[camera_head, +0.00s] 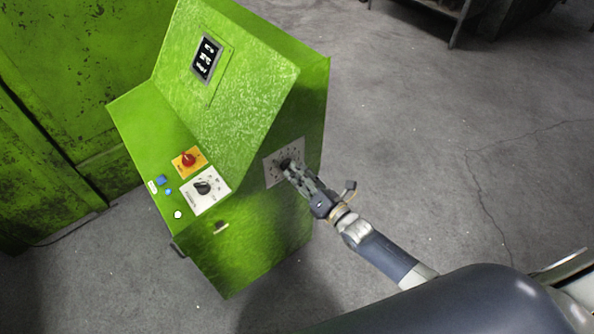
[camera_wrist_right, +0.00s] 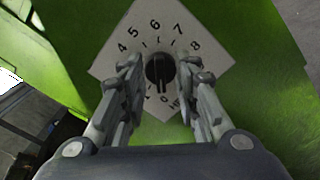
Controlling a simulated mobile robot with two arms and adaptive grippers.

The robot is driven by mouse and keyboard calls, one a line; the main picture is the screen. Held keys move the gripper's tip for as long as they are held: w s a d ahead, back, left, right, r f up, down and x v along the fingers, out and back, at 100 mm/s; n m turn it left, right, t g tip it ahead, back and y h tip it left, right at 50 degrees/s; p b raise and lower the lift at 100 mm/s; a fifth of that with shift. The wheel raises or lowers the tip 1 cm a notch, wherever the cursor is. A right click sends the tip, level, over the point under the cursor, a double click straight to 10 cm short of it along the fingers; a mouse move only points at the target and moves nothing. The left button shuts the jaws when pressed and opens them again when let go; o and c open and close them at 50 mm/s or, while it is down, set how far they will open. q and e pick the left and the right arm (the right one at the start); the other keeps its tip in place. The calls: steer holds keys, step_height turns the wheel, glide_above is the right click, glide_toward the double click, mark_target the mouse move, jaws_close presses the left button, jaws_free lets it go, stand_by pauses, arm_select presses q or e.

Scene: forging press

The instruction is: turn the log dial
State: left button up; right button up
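A black round dial knob (camera_wrist_right: 160,72) sits on a pale square plate (camera_wrist_right: 155,22) marked with numbers, with 4 to 8 readable along the top. In the head view the plate (camera_head: 269,174) is on the right side face of the green console. My right gripper (camera_head: 290,168) reaches the plate from the lower right. In the right wrist view its two fingers (camera_wrist_right: 159,75) are apart, one on each side of the knob, with a narrow gap seeming to show on both sides. The lower numbers are partly hidden by the fingers. My left gripper is not in view.
The green console (camera_head: 265,245) has a screen (camera_head: 206,58), a red switch (camera_head: 188,160) on a yellow plate, another black knob (camera_head: 203,188) on a white plate, and small buttons. A green wall is at the left. The grey floor (camera_head: 420,120) right of the console is clear.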

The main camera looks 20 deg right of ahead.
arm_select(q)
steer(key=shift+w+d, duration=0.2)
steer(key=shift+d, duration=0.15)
arm_select(e)
steer(key=shift+w+a, duration=0.15)
steer(key=shift+w, duration=0.35)
jaws_close()
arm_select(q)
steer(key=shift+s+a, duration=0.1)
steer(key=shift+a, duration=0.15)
arm_select(e)
steer(key=shift+m, duration=0.3)
